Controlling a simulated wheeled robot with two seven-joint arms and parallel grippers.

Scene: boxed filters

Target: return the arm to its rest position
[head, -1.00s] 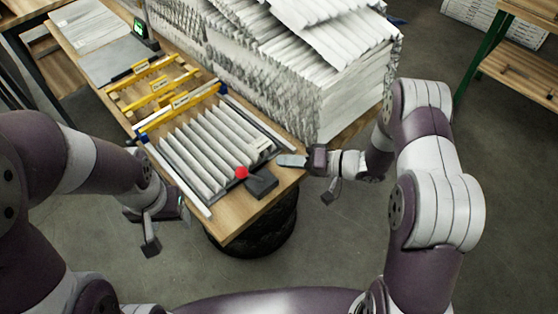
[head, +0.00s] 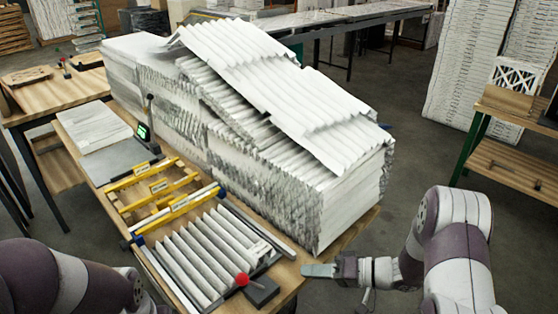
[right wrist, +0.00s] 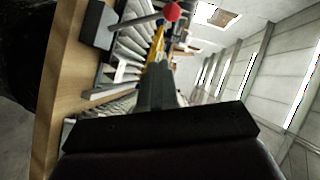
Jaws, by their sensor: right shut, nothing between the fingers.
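My right arm (head: 455,245) comes in from the right side of the head view. My right gripper (head: 318,270) is shut and empty, just off the table's front right corner. In the right wrist view its fingers (right wrist: 155,88) are together, pointing toward the table and the red knob. A pleated filter (head: 205,258) lies in the fixture on the table, apart from the gripper. Only a link of my left arm (head: 60,275) shows at the lower left; its gripper is outside the frame.
A large stack of white pleated filters (head: 290,180) stands behind the fixture. A red knob (head: 242,279) sits on a dark block at the table's front, and shows in the right wrist view (right wrist: 172,12). A wooden shelf (head: 515,165) stands at right, with open floor before it.

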